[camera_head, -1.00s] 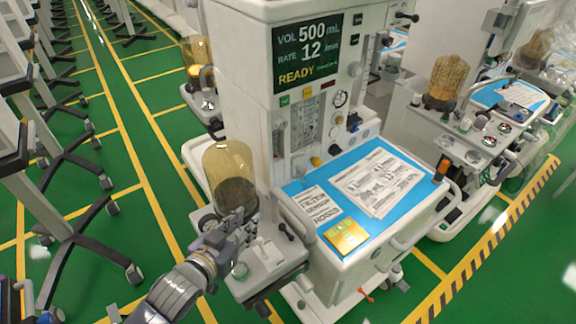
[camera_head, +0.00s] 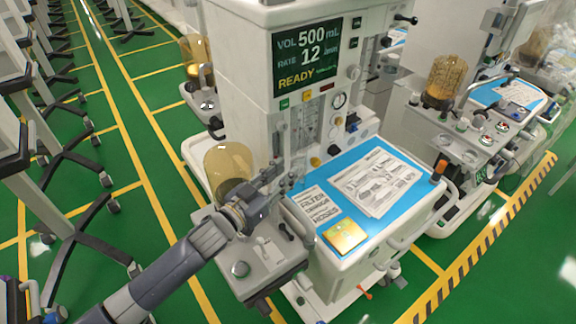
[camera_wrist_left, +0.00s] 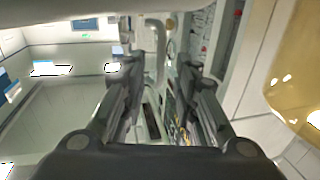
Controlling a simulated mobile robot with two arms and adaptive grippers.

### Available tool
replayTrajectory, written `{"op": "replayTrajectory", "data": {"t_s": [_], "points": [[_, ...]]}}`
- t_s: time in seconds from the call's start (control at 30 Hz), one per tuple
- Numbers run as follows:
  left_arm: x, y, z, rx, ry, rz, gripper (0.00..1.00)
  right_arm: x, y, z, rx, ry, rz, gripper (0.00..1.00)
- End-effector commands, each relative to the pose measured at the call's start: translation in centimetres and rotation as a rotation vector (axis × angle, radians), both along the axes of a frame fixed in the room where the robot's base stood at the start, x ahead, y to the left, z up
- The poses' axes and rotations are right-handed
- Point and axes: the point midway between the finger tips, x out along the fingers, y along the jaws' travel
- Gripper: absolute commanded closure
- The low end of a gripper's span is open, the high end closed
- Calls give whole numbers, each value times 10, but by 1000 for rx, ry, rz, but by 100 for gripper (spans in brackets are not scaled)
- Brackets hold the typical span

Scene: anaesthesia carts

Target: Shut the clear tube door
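The flow-tube panel (camera_head: 305,125) is on the front of the nearest cart, under the screen, with upright tubes in it. Its clear door is too transparent and small for me to tell its edge or how far it stands open. My left gripper (camera_head: 284,178) is in front of the cart's face, below and to the left of the tubes. In the left wrist view the left gripper (camera_wrist_left: 160,85) has its two fingers apart, with pale cart parts and the tube area seen between and beyond them. I cannot tell whether it touches anything. My right gripper is not in view.
An amber bellows dome (camera_head: 228,170) stands just left of my left gripper. The work surface with a blue mat (camera_head: 372,152), papers and a gold packet (camera_head: 346,236) lies to the right. A second cart with an amber bellows (camera_head: 446,78) stands further right.

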Motion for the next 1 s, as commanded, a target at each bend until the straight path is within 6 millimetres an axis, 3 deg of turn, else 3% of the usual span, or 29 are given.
{"op": "replayTrajectory", "data": {"t_s": [0.2, 0.53, 0.67, 1.0], "points": [[15, -13, 0, 1, -1, 0, 72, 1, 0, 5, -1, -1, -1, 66], [18, -15, 0, 1, -1, 0, 72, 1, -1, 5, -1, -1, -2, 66], [18, -14, 0, 1, -1, 0, 99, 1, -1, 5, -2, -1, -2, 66], [17, -19, 1, -9, -3, 15, 100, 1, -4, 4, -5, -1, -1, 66]]}}
